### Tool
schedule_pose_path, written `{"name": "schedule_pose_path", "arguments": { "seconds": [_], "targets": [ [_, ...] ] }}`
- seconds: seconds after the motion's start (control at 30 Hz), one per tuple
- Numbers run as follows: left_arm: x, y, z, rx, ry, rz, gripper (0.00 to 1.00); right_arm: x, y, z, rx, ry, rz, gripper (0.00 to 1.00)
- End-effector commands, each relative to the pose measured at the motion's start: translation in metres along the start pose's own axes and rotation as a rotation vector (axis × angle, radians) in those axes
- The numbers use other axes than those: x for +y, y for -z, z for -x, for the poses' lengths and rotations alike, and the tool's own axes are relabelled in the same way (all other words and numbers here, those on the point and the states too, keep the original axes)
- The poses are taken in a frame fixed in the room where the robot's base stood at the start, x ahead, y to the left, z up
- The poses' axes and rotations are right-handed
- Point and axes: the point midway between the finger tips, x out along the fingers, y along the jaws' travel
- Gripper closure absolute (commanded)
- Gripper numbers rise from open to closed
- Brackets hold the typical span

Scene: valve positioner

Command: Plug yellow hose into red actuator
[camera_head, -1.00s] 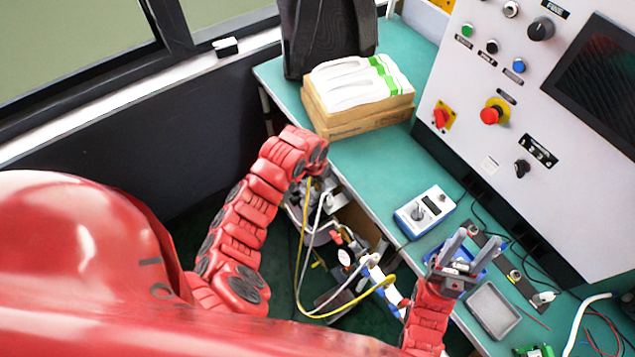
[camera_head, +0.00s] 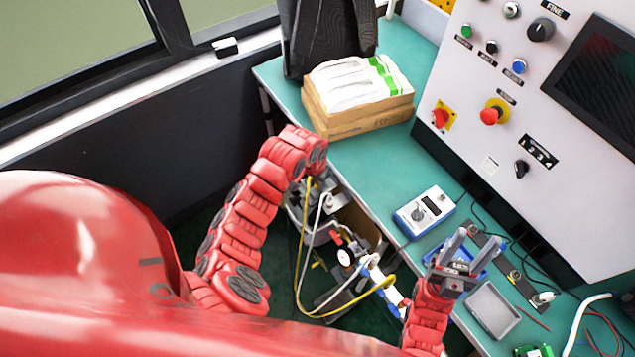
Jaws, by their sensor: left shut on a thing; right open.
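The yellow hose (camera_head: 299,268) hangs in a loop from below my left wrist and curves right past the valve assembly (camera_head: 352,256). My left gripper (camera_head: 312,184) is mostly hidden under its own red wrist. It is shut with the upper end of the yellow hose at it; the hose tip is hidden. A small red part (camera_head: 336,238) shows by a round white-faced gauge (camera_head: 344,257) on the assembly; I cannot tell if this is the red actuator. My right gripper (camera_head: 471,243) is open and empty, fingers up, over the table's near edge by a blue tray (camera_head: 487,258).
A white hose (camera_head: 318,220) runs beside the yellow one. On the green table (camera_head: 372,165) are boxes with white packets (camera_head: 358,110), a blue-white meter (camera_head: 425,211), a grey tray (camera_head: 493,309) and cables. A control panel (camera_head: 560,110) stands behind. The table's middle is clear.

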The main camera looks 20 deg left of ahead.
Motion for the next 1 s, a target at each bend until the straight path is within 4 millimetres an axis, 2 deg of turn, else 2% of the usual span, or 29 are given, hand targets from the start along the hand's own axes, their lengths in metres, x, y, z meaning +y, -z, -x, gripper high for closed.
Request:
{"name": "schedule_pose_path", "arguments": {
  "seconds": [1.0],
  "targets": [
    [0.000, 0.003, 0.017, 0.001, -0.001, 0.000, 1.00, 0.001, 0.002, -0.011, 0.000, 0.000, 0.000, 0.50]
  ]
}}
